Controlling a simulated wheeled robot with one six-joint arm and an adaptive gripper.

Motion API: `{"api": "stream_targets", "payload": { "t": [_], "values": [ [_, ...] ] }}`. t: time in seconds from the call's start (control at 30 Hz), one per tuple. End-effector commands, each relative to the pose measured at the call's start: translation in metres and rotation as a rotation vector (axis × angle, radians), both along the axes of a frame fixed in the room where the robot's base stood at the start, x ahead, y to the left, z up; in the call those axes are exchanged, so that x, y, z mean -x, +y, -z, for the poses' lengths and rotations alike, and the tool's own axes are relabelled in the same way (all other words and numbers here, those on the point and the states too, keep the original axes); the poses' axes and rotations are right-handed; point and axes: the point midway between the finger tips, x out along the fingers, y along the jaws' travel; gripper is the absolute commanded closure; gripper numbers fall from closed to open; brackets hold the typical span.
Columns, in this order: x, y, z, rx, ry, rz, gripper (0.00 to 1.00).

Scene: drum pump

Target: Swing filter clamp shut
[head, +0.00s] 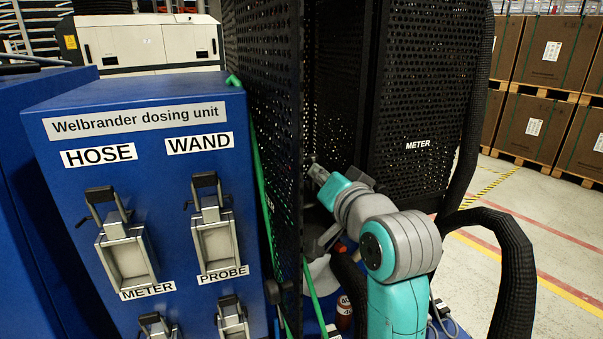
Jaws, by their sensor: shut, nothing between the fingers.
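I cannot make out the filter clamp for certain in the head view. My gripper (318,173) is at the end of my teal and grey arm, between the black perforated panels. Its grey tip points up and left and is small in view. It appears shut and holds nothing that I can see. A grey part (318,240) shows below my wrist, next to a pale rounded body (321,274); I cannot tell what either is. The near perforated panel (270,110) hides part of this space.
The blue dosing unit (60,200) with several latches and labels stands at left. A perforated panel marked METER (418,146) stands behind my arm. A thick black corrugated hose (512,270) loops at right. A green hose (266,190) runs down the near panel. Floor at right is clear.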

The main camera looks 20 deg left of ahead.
Motion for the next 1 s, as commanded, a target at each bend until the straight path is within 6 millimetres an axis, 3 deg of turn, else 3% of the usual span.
{"api": "stream_targets", "payload": {
  "t": [0.27, 0.8, 1.0],
  "values": [
    [0.000, -0.002, 0.000, 0.000, 0.000, 0.000, 1.00],
    [0.005, -0.043, -0.006, -0.001, 0.000, 0.002, 1.00],
    [0.007, -0.049, -0.007, 0.000, 0.000, 0.000, 1.00]
  ]
}}
